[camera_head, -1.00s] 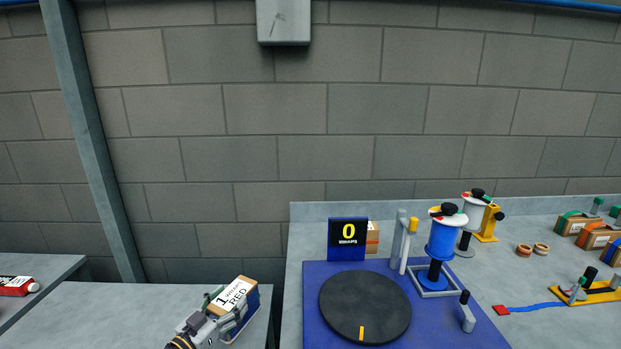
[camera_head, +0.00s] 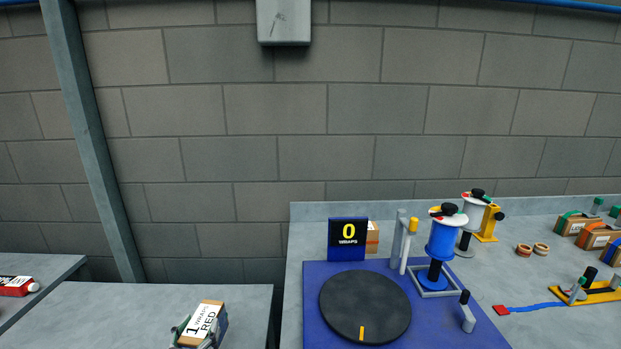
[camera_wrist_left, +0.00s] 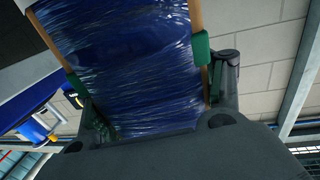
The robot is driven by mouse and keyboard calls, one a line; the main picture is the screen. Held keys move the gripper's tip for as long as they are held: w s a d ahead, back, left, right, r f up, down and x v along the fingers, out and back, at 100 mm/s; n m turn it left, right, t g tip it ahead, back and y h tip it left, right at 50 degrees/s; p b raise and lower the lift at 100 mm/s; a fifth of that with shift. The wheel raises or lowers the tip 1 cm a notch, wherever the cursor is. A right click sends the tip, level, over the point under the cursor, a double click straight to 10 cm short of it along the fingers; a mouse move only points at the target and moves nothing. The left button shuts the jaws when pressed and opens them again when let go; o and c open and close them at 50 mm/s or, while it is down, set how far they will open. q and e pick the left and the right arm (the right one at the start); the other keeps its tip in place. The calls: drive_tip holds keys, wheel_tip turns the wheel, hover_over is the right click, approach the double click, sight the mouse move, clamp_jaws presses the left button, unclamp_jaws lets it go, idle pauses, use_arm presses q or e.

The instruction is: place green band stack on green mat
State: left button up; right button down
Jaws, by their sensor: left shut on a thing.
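My left gripper (camera_head: 197,342) is shut on a carton stack (camera_head: 207,320) with a white label reading "1 WRAPS RED", low in the head view. In the left wrist view the stack (camera_wrist_left: 140,70) is wrapped in shiny dark blue film between tan edges, with a finger of my left gripper (camera_wrist_left: 150,98) at each side. Green pieces show at the contact places; I cannot tell whether they belong to the stack or the fingers. A separate brown carton with a green band (camera_head: 572,224) sits at the far right. No green mat shows.
A blue platform (camera_head: 310,325) carries a black turntable (camera_head: 365,307) and a blue film roll (camera_head: 442,238) on a post. A counter (camera_head: 347,229) reads 0 WRAPS. The grey table (camera_head: 120,310) around the held stack is mostly bare.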

use_arm(q)
drive_tip(key=d+n+y, duration=0.1)
drive_tip(key=d, duration=0.6)
drive_tip(key=shift+r+y, duration=0.15)
drive_tip(key=shift+y, duration=0.25)
idle(0.3)
drive_tip(key=s+f, duration=0.4)
drive_tip(key=f, duration=0.2)
drive_tip(key=shift+s, duration=0.3)
idle(0.4)
